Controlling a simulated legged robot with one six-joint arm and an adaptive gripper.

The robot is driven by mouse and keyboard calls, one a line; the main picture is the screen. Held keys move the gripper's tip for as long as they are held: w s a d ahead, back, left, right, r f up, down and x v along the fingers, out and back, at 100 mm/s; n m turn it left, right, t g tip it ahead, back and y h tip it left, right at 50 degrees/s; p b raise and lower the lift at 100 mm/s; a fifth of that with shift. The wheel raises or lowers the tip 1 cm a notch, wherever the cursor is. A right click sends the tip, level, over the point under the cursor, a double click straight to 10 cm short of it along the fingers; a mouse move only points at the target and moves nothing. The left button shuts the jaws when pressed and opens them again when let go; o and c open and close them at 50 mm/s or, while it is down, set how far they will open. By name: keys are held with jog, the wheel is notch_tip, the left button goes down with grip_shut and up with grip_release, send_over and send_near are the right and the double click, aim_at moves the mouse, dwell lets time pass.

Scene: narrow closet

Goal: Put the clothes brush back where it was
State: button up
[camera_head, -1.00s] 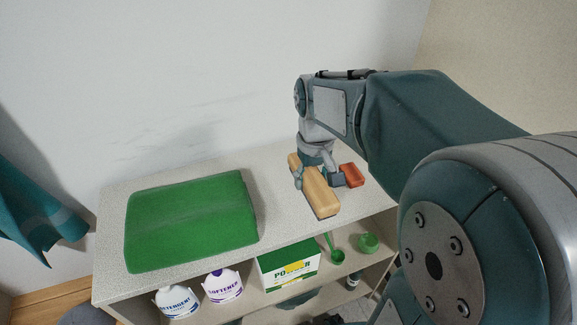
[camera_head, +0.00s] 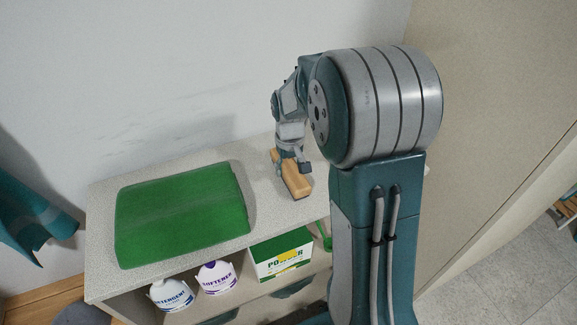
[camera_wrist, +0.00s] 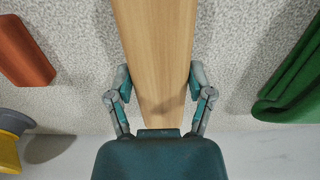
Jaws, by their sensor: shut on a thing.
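The clothes brush, a long light-wood block (camera_head: 297,182), is on or just above the speckled shelf top, right of the green folded cloth. My gripper (camera_head: 292,160) is above it and shut on it. In the wrist view the brush's wooden back (camera_wrist: 158,55) runs away between my two fingers (camera_wrist: 160,90), which press on its sides. The bristle side is hidden. I cannot tell whether the brush touches the shelf.
The green folded cloth (camera_head: 180,215) covers the shelf top's left part (camera_head: 105,195). An orange-red block (camera_wrist: 22,52) and a yellow-grey object (camera_wrist: 12,135) lie left in the wrist view. Detergent (camera_head: 171,295), softener (camera_head: 216,277) and a powder box (camera_head: 283,256) stand below. A wall is behind.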

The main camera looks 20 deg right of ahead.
aim_at(289, 165)
jog(key=shift+f, duration=0.2)
jog(key=o, duration=1.1)
jog(key=shift+r, duration=0.1)
notch_tip(289, 165, up, 11)
jog(key=s+a+r+t, duration=0.1)
jog(key=s+a+t, duration=0.1)
jog(key=s, duration=0.5)
jog(key=s+a+r+t, duration=0.1)
jog(key=s+a+r, duration=0.1)
jog(key=s+a, duration=0.2)
jog(key=s+a+r+t, duration=0.2)
jog(key=s+a, duration=0.1)
jog(key=s, duration=0.7)
jog(key=shift+s+r+t, duration=0.2)
jog(key=shift+s+t, duration=0.1)
jog(key=shift+s, duration=0.1)
